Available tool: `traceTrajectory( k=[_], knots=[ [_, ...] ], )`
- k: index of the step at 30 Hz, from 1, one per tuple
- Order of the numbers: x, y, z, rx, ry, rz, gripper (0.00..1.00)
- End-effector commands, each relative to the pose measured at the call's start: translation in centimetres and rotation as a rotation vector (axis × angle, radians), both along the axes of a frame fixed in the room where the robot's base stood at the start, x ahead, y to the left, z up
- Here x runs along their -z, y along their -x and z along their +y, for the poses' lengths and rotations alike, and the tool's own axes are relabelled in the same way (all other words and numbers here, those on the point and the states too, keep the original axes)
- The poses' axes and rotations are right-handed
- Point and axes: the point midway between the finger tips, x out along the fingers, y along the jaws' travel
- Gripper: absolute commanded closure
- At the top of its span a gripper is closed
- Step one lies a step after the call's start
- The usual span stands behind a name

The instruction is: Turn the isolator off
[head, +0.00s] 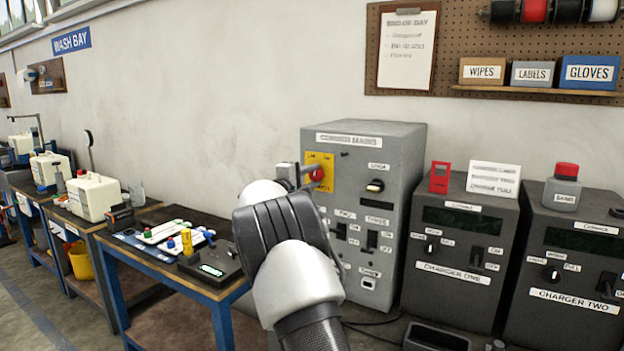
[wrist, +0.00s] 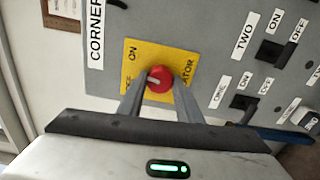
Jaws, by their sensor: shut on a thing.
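The isolator is a round red knob (wrist: 160,79) on a yellow plate (wrist: 133,75) on the grey corner mains cabinet (head: 385,140). In the head view the red knob (head: 317,173) shows at the cabinet's upper left. My gripper (wrist: 159,88) is shut on the knob, one finger on each side of it. A light mark shows on the knob's left side in the wrist view. The word ON reads at the plate's upper left there; the other plate lettering is partly hidden by the fingers. In the head view my arm covers the cabinet's lower left.
Black switches labelled TWO (wrist: 275,52) and others sit beside the isolator on the panel. Charger one (head: 455,250) and charger two (head: 570,260) stand to the right. A blue-framed table (head: 205,290) with small tools is at the left.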

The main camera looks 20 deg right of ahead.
Motion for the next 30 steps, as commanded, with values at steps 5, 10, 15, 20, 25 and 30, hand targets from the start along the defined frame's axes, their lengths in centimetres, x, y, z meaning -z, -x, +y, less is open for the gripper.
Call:
traceTrajectory(
  k=[5, 10, 15, 20, 25, 30],
  knots=[
    [-0.04, -0.02, 0.11, 0.0, 0.103, 0.132, 0.91],
    [-0.13, -0.03, 0.12, -0.001, 0.202, 0.259, 0.91],
    [-0.1, -0.02, 0.13, -0.001, 0.302, 0.388, 0.91],
    [-0.12, 0.0, 0.11, -0.002, 0.392, 0.504, 0.91],
    [-0.09, 0.01, 0.07, -0.001, 0.476, 0.611, 0.91],
    [-0.06, 0.01, 0.08, -0.001, 0.541, 0.693, 0.91]
  ],
)
